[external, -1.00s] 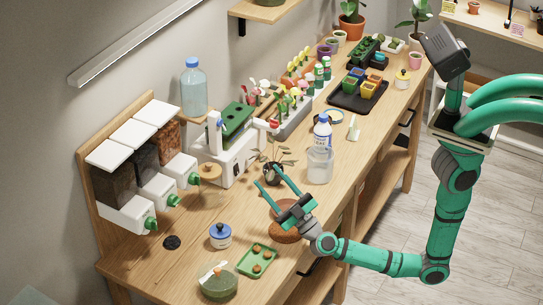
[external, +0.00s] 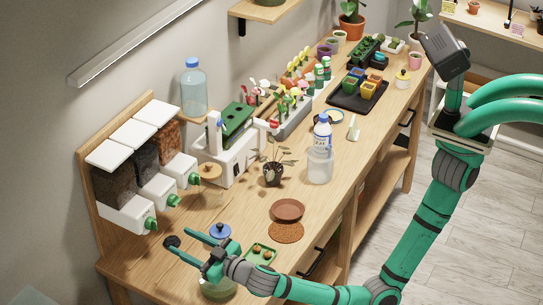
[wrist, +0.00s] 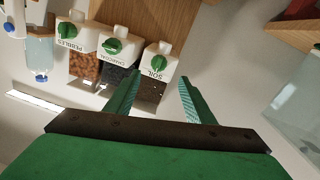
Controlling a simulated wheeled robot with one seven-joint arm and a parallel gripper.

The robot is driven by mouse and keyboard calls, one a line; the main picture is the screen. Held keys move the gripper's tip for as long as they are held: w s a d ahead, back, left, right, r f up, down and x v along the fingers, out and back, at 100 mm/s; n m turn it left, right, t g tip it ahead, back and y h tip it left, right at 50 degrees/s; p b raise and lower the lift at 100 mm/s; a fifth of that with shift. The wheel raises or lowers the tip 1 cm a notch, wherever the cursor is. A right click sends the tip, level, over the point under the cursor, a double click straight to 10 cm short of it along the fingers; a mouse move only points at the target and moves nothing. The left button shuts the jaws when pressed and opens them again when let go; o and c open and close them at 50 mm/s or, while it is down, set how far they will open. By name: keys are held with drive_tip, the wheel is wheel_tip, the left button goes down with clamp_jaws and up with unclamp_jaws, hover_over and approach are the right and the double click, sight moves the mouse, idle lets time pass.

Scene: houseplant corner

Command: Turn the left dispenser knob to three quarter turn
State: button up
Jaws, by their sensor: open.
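The left dispenser is the soil one, the nearest of three on the wall rack in the external view. Its green knob (external: 151,223) sticks out from the front of its white spout box. In the wrist view, which is upside down, the soil knob (wrist: 158,62) is at the right of the row, above the word SOIL. My gripper (external: 180,239) is open and empty, its fingers pointing at the dispensers. In the wrist view my gripper (wrist: 159,78) has its fingertips either side of the soil box's line, with the knob beyond and apart from them.
The charcoal knob (wrist: 112,46) and pebbles knob (wrist: 73,30) sit beside it. A black disc (external: 171,241) lies by the fingertips. A potted plant (external: 273,174) stands farther right.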

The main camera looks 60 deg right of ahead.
sight(152, 225)
drive_tip(key=w, duration=1)
drive_tip(key=shift+w+d, duration=0.25)
drive_tip(key=shift+d, duration=0.2)
drive_tip(key=c, duration=1.1)
